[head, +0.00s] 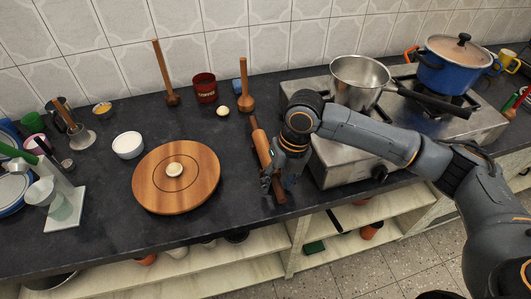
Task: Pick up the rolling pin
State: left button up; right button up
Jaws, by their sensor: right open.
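The rolling pin (261,147) is a brown wooden cylinder with thinner handles. It lies on the dark counter (227,231), between the round wooden board and the stove, pointing from the back toward the front edge. My right gripper (273,190) is open and points down over the near part of the pin, which it partly covers. I cannot tell whether the fingers touch the pin. My left gripper does not show.
A round wooden board (150,197) with a pale dough ball (174,169) lies to the left. The stove (331,167) stands right of the pin, bearing a steel pot (358,78) and a blue pot (445,72). A red tin (205,92) and upright wooden tools stand behind.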

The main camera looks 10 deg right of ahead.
jog(key=c, duration=1)
jog(key=shift+r, duration=0.1)
grip_shut()
